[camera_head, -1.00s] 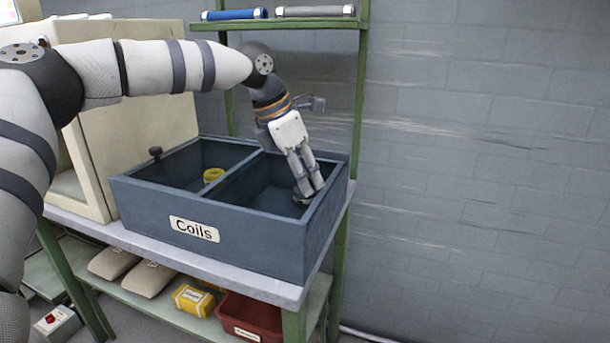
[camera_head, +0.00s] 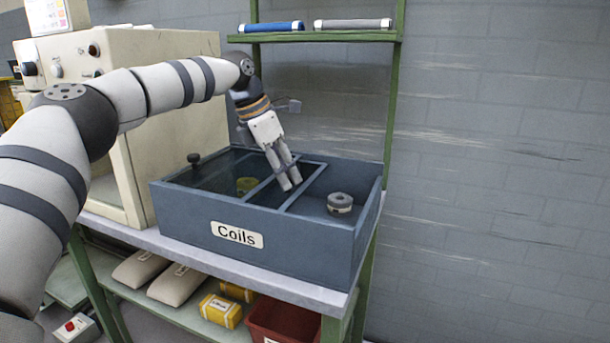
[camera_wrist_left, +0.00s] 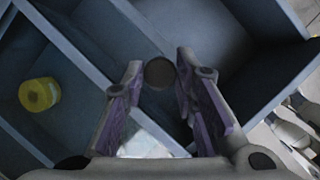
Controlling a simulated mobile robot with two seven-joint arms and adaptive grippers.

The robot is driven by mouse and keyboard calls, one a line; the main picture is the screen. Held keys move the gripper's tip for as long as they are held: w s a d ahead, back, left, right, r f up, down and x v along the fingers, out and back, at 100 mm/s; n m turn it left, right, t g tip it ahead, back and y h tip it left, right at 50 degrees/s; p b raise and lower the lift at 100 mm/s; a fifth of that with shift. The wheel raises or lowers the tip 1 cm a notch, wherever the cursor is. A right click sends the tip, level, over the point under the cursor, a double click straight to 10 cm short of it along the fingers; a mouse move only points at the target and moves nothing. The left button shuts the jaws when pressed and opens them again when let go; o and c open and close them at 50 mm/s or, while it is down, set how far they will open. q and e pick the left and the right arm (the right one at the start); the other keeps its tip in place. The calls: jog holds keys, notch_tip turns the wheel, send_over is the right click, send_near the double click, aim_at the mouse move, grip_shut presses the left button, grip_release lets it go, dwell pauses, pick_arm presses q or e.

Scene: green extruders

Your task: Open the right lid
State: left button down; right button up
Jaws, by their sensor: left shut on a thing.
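The blue-grey box labelled "Coils" (camera_head: 236,235) stands on the table. Its right lid appears as a dark pane with a right edge bar (camera_head: 306,188), lying left of the box's right end. Right of that bar the right compartment is uncovered, and a grey coil (camera_head: 340,203) shows in it. My left gripper (camera_head: 287,186) reaches down onto the lid near that bar. In the left wrist view a dark round knob (camera_wrist_left: 159,73) sits between its fingertips, and the gripper is shut on it. My right gripper is not in view.
The left lid's black knob (camera_head: 193,158) stands up at the box's far left. A yellow coil (camera_head: 247,185) lies in the left compartment. A beige machine (camera_head: 180,125) stands left of the box. A green shelf (camera_head: 310,37) is above, behind it.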

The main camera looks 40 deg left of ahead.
pick_arm(q)
jog(key=shift+s+a, duration=0.1)
jog(key=shift+a, duration=0.35)
jog(key=shift+f, duration=0.1)
jog(key=c, duration=1.3)
grip_release()
jog(key=v, duration=1.2)
